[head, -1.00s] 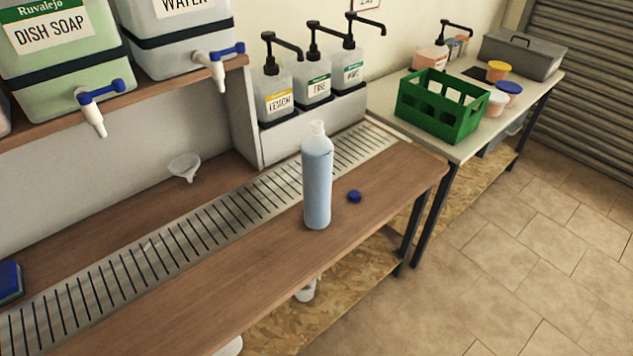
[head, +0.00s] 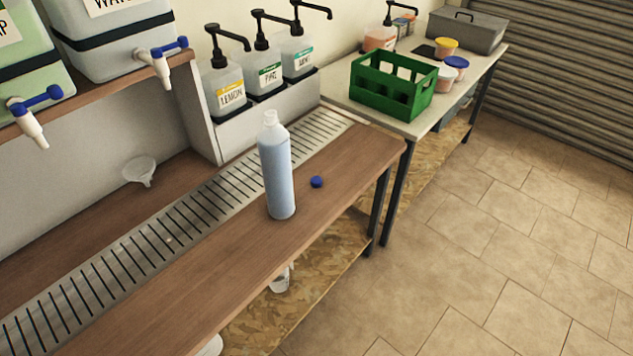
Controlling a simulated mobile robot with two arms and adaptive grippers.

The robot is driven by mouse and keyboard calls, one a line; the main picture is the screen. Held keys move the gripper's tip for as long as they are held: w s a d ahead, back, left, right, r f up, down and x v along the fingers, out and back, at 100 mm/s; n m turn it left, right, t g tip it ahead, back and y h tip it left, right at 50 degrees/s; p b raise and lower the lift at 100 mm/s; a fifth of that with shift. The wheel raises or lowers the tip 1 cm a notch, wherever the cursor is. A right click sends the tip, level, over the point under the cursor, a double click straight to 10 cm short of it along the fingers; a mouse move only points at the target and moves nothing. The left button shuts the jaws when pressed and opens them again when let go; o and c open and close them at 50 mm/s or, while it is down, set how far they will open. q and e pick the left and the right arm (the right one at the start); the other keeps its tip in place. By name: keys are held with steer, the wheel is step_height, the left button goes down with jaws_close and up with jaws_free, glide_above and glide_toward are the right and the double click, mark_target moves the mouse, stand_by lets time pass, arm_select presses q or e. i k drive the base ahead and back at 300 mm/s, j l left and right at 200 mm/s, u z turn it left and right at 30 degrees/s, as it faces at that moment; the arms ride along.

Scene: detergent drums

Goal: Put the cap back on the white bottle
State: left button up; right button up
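The bottle (head: 277,172) stands upright on the wooden counter, near the metal drain grate. It has a white neck and top, and its body looks pale blue, as if filled with blue liquid. A small blue cap (head: 317,182) lies on the counter just to the right of the bottle, apart from it. Neither of my grippers shows in the head view.
The wooden counter (head: 215,275) has a slotted grate (head: 160,240) along it and a white funnel (head: 139,171) behind. Pump bottles (head: 228,88) stand in a rack at the back. A green crate (head: 392,88) sits on the right-hand table. Tiled floor in front is clear.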

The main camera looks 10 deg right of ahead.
mark_target(273, 140)
steer(key=i+l, duration=0.25)
steer(key=l, duration=0.15)
steer(key=i+l, duration=0.2)
steer(key=l, duration=0.2)
steer(key=i+l, duration=0.25)
steer(key=l, duration=0.15)
steer(key=i+l, duration=0.25)
steer(key=l, duration=0.15)
steer(key=u, duration=1.3)
